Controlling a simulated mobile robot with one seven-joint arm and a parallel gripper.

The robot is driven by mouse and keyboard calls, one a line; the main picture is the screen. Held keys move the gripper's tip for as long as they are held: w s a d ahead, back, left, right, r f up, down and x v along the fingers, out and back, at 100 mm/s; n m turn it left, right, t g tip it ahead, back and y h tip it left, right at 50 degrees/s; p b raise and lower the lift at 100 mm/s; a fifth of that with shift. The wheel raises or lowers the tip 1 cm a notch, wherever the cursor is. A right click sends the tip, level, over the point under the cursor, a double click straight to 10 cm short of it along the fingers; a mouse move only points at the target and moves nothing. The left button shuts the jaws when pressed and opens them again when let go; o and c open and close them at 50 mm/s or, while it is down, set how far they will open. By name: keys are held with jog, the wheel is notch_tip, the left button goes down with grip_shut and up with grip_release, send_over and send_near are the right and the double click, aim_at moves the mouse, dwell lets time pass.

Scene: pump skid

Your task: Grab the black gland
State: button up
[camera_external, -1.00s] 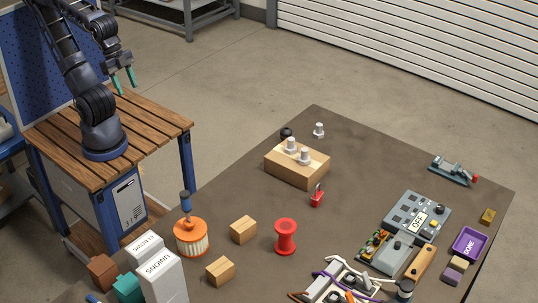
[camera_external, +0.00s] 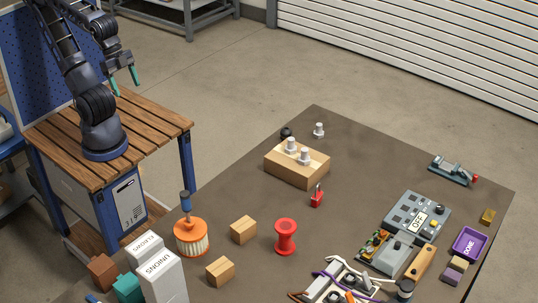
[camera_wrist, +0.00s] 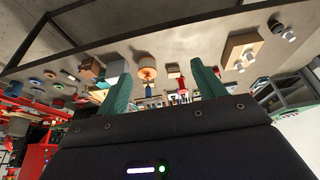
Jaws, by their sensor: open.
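A small dark round piece, which looks like the black gland (camera_external: 286,133), sits on the dark table just behind the left end of a wooden block (camera_external: 290,170). The block partly hides its lower side. My gripper (camera_external: 125,83) is open and empty, high above the slatted wooden bench and far to the left of the gland. Its two teal fingers also show spread apart in the wrist view (camera_wrist: 158,75).
Two grey glands (camera_external: 297,151) stand on the wooden block, and another (camera_external: 319,130) stands on the table behind it. A red clip-like piece (camera_external: 316,197), a red spool (camera_external: 286,236) and an orange filter (camera_external: 191,237) stand nearer. The table's back right is mostly clear.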

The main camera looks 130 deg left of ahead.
jog(key=w+a+r+n+g, duration=0.1)
jog(key=w+a+n, duration=0.1)
jog(key=w+a, duration=0.3)
jog(key=w+a+n, duration=0.2)
jog(key=w+a, duration=0.1)
jog(key=w, duration=0.5)
jog(key=n+g, duration=0.4)
jog(key=n, duration=0.6)
send_over(283, 132)
jog(key=f, duration=2.7)
jog(key=shift+s+d, duration=0.1)
jog(key=shift+d, duration=0.1)
jog(key=shift+a+f, duration=0.35)
jog(key=shift+f, duration=0.1)
notch_tip(283, 132, down, 10)
jog(key=shift+f, duration=0.25)
jog(key=c, duration=1.1)
jog(key=shift+r, duration=0.1)
